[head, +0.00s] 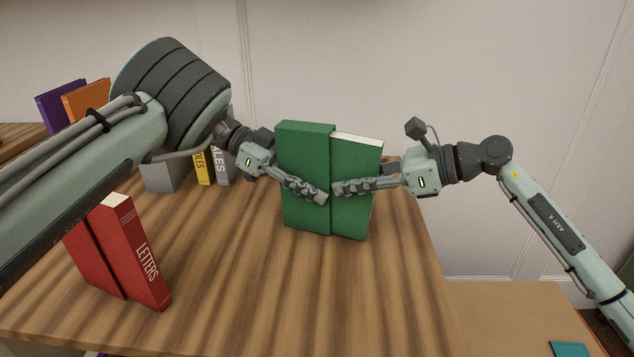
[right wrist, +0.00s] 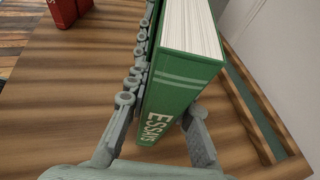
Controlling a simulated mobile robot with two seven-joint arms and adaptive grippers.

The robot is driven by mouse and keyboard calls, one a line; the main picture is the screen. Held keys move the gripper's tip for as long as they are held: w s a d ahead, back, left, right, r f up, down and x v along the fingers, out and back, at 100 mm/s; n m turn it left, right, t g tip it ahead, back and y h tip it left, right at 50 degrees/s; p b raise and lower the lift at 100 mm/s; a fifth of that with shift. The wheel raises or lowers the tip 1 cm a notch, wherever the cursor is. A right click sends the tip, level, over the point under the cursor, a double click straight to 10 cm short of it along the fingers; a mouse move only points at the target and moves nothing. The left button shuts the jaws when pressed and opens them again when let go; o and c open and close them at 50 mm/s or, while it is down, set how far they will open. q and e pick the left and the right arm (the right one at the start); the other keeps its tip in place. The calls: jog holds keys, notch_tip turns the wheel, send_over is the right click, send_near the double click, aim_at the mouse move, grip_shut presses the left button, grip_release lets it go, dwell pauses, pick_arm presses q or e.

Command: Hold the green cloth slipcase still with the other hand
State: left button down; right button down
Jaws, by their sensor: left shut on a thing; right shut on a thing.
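The green cloth slipcase (head: 303,165) stands upright over the wooden table in the head view. A green book (head: 356,162) with pale page edges sticks partly out of its right side. My left gripper (head: 312,191) is shut on the slipcase from the left, with one finger across its front face. My right gripper (head: 345,187) is shut on the book from the right. In the right wrist view the book's spine (right wrist: 170,100) lies between my right fingers, with lettering starting "ESSA". The far fingers are hidden in the head view.
A red slipcase and a red book marked LETTERS (head: 135,250) stand at the left front. Behind my left arm are a grey block (head: 163,177), a yellow book (head: 202,168) and a grey book (head: 221,166). The wooden table (head: 230,290) is clear in front.

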aim_at(334, 174)
jog(key=shift+r, duration=0.4)
dwell(0.6)
jog(key=shift+w+a, duration=0.1)
jog(key=shift+a, duration=0.05)
jog(key=shift+w+a+r, duration=0.15)
jog(key=shift+w+a, duration=0.05)
jog(key=shift+a, duration=0.5)
jog(key=shift+w+a, duration=0.15)
jog(key=shift+a, duration=0.7)
jog(key=c, duration=1)
grip_release()
jog(key=shift+d, duration=0.1)
